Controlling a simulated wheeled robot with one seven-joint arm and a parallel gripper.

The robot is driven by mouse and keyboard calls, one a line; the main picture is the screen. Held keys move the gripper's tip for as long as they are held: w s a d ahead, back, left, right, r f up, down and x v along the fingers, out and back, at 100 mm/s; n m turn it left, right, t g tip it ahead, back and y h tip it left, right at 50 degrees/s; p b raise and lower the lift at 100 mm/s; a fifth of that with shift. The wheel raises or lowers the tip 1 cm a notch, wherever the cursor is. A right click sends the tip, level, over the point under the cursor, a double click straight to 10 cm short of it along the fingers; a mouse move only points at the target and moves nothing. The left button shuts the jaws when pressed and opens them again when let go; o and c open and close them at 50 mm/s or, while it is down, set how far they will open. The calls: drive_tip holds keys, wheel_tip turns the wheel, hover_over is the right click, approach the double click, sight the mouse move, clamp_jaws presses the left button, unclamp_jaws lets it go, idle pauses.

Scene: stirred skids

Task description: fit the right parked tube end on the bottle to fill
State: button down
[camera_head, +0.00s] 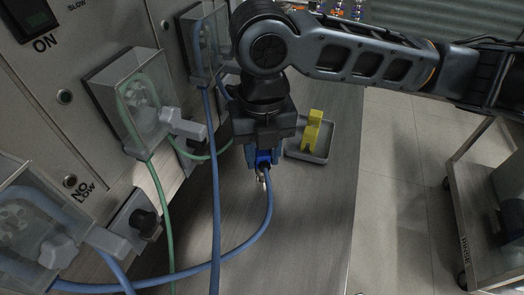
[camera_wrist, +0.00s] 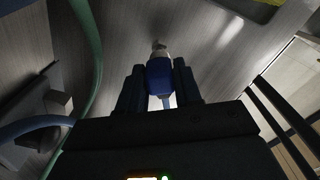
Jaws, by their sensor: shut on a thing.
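My gripper (camera_head: 262,165) is shut on a blue tube end (camera_head: 264,157) above the grey bench. A blue tube (camera_head: 268,205) runs from it down and back to the left. In the wrist view the blue tube end (camera_wrist: 159,76) sits between my two dark fingers (camera_wrist: 160,88), with a pale metallic tip pointing away from the gripper. I cannot make out the bottle to fill in either view.
A grey tray (camera_head: 309,150) with a yellow object (camera_head: 312,130) stands right of my gripper. Pump heads with clear covers (camera_head: 130,105) line the panel at left. Another blue tube (camera_head: 214,200) and a green tube (camera_head: 164,215) hang in front. A cart (camera_head: 480,200) stands right, beyond the floor.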

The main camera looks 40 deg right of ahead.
drive_tip(key=shift+r+p, duration=1.6)
drive_tip(key=shift+r, duration=0.8)
drive_tip(key=shift+f, duration=0.1)
drive_tip(key=s+d+b, duration=0.2)
drive_tip(key=s+d, duration=0.3)
drive_tip(key=s, duration=0.3)
drive_tip(key=shift+s+d, duration=0.2)
drive_tip(key=shift+d, duration=0.1)
wheel_tip(320, 180, up, 18)
drive_tip(key=p, duration=0.8)
idle(0.3)
